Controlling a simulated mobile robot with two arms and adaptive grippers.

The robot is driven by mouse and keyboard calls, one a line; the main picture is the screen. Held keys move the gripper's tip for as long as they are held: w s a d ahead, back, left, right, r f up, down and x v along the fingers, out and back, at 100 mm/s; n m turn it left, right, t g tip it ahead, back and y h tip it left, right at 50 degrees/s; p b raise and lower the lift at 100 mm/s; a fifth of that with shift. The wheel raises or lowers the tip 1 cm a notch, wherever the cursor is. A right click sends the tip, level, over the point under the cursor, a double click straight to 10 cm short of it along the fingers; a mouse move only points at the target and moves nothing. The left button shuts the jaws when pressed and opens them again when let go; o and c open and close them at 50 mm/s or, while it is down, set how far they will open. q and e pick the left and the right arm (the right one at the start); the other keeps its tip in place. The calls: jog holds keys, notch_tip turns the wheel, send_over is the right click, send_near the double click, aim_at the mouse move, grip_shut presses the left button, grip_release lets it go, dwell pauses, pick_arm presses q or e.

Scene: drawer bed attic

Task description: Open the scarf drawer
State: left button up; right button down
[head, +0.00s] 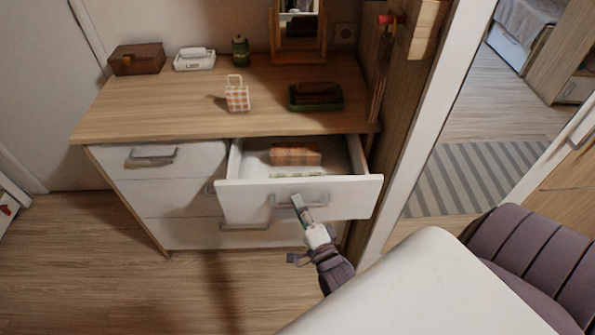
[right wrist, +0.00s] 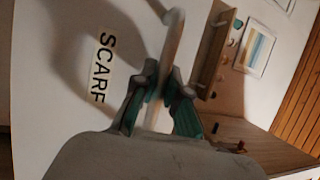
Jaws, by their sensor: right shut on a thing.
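The scarf drawer (head: 235,200) is the top right drawer of the white dresser, and it stands pulled out. A folded orange plaid scarf (head: 296,153) lies inside it. The drawer front (right wrist: 50,110) bears a "SCARF" label (right wrist: 103,68) in the right wrist view. My right gripper (head: 298,202) is at the drawer's bar handle (head: 283,200). In the right wrist view its two fingers (right wrist: 158,95) are shut around the handle bar (right wrist: 172,42). My left gripper is not in view.
The dresser top (head: 160,105) holds a brown box (head: 137,59), a white dish (head: 194,60), a green jar (head: 240,52), a small plaid bag (head: 237,96) and a dark tray (head: 316,104). Floor at left is clear.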

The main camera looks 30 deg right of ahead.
jog(key=s+a+p, duration=0.1)
jog(key=s+a, duration=0.2)
jog(key=s, duration=0.2)
jog(key=shift+s+a, duration=0.25)
jog(key=shift+s, duration=0.1)
jog(key=c, duration=1.2)
grip_release()
jog(key=v, duration=1.2)
